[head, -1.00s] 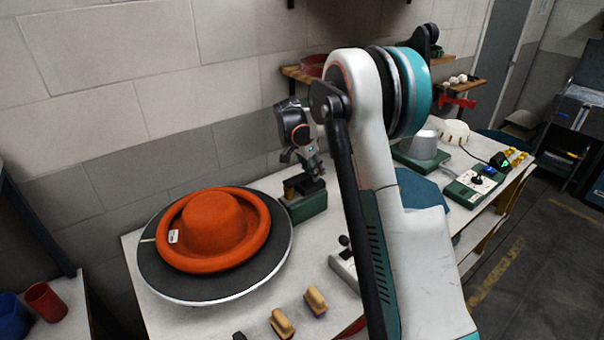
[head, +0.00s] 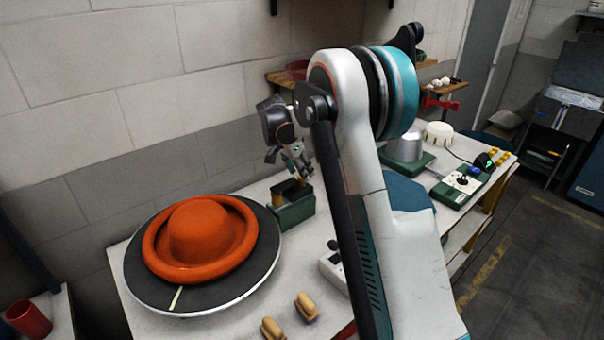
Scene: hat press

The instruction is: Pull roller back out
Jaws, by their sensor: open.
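The orange felt hat (head: 198,232) lies on a dark round turntable (head: 147,285) with a pale rim. A dark green unit (head: 293,211) stands just right of the turntable. The roller itself is too small and dark to make out clearly. My gripper (head: 300,172) is open, pointing down just above the unit's top. I cannot tell whether its fingers touch the yellow part.
Two tan wooden-handled pieces (head: 306,307) and a white lever box (head: 334,268) lie on the front of the table. My arm hides the table's middle. A grey dome (head: 405,147) and a joystick box (head: 461,186) stand further right. A wall is close behind.

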